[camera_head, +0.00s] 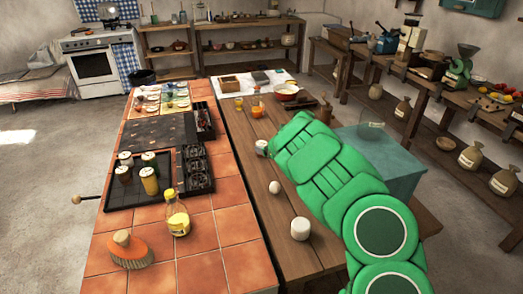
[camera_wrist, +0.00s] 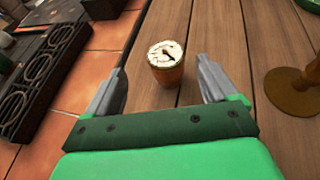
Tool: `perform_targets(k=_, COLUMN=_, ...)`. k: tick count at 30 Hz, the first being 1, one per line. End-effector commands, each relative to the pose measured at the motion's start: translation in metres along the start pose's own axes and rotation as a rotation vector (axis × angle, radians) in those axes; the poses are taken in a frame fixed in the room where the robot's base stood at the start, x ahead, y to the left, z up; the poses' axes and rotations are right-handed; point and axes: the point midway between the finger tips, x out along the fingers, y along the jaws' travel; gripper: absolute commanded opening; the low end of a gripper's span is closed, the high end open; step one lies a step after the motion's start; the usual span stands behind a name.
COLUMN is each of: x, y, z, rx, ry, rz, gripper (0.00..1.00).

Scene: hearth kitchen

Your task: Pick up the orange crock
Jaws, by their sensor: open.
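The orange crock (camera_wrist: 168,76) stands upright on the wooden table in the wrist view, with a white, dial-like round top carrying a dark mark. In the head view, a small pale-topped pot beside the end of my arm appears to be the same crock (camera_head: 261,147). My gripper (camera_wrist: 162,61) is open and empty. In the wrist view its grey fingers lie to the left and right of the crock, with gaps on both sides. The crock appears between or just beyond the fingertips; the exact depth is unclear. My arm hides the gripper in the head view.
A brown wooden stand or mill (camera_wrist: 293,92) is right of the gripper. A black burner grate (camera_wrist: 45,75) on the tiled counter is left. An egg (camera_head: 274,187) and white pot (camera_head: 300,228) stand nearer. An orange jar (camera_head: 257,108) is farther back.

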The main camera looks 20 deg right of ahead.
Motion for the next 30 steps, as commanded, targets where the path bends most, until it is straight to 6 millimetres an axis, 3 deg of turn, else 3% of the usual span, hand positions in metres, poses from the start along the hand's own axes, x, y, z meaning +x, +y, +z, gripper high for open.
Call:
perform_targets(k=11, x=0.013, y=-0.002, z=-0.002, rx=0.002, ry=-0.001, rz=0.003, gripper=0.87)
perform_targets(k=30, x=0.054, y=-0.007, z=-0.006, rx=0.001, ry=0.0, rz=0.001, gripper=0.87)
